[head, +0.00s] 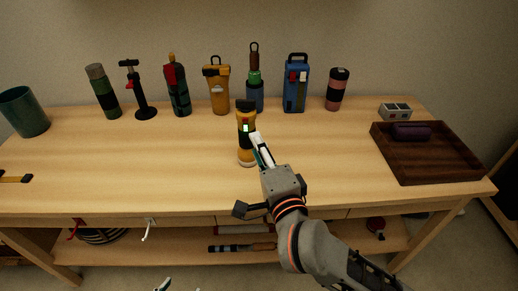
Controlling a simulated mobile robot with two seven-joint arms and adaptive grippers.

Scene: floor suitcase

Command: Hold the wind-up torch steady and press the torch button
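The torch (246,148), yellow and black with a pale yellow base, stands upright on the table in the middle of the head view. A small bright green-white patch, which looks like its button, shows on its upper front. My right gripper (261,150) is at the torch's right front side, its fingertips overlapping the torch's edge in the picture. I cannot tell whether they touch it or how far apart they are. Only small tips of what looks like my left gripper (164,286) show at the bottom edge, well below the torch.
A row of bottles and tools, including a yellow lantern-like item (218,88) and a blue one (295,88), stands along the back. A dark wooden tray (430,166) is at right, a teal cup (24,112) at left.

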